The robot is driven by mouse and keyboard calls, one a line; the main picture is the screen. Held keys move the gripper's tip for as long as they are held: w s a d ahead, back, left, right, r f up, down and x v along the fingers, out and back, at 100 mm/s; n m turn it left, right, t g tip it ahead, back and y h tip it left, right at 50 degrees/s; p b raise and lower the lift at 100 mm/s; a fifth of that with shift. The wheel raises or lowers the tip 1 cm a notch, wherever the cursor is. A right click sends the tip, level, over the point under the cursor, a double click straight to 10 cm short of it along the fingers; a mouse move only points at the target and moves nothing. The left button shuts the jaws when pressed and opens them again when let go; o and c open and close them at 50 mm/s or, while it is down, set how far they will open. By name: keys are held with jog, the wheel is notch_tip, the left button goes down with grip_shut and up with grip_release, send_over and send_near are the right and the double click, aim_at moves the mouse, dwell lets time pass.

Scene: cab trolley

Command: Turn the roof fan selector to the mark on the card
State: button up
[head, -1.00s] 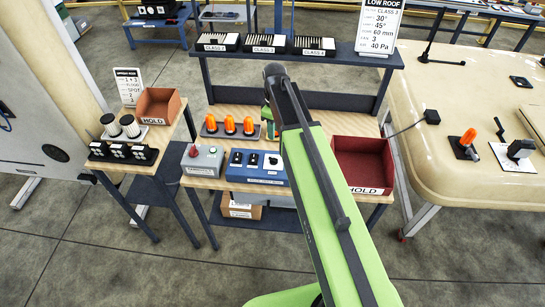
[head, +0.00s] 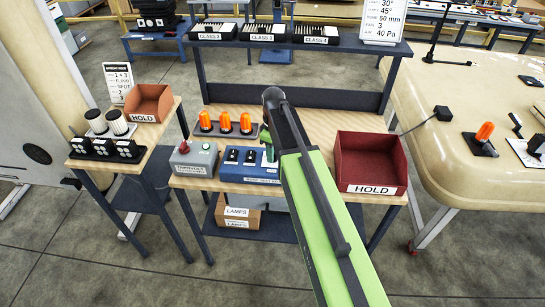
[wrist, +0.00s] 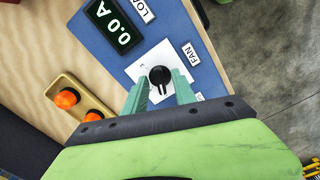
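The roof fan selector is a black knob (wrist: 160,77) on a white square plate (wrist: 150,62), beside a FAN label (wrist: 190,54) on the blue panel. Its pointer points toward the bottom of the wrist view. My gripper (wrist: 158,82) is open, its two teal fingers apart on either side of the knob; I cannot tell whether they touch it. In the head view the blue panel (head: 240,177) is on the bench and my gripper (head: 270,152) covers the knob. The white card (head: 385,18) at the top right reads 30°, 45°, 60 mm, FAN 3, 40 Pa.
Orange lamps (head: 225,123) stand behind the panel. A grey box with a red button (head: 184,148) is left of it, a red HOLD bin (head: 371,187) right. Class trays (head: 264,32) sit on the upper shelf. A cream roof panel (head: 450,140) is at right.

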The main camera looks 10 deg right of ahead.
jog(key=shift+c, duration=0.2)
grip_shut()
jog(key=shift+m, duration=0.3)
jog(key=m, duration=0.5)
jog(key=shift+m, duration=0.4)
jog(key=m, duration=1.3)
jog(key=shift+m, duration=0.3)
jog(key=m, duration=0.6)
jog(key=shift+m, duration=0.4)
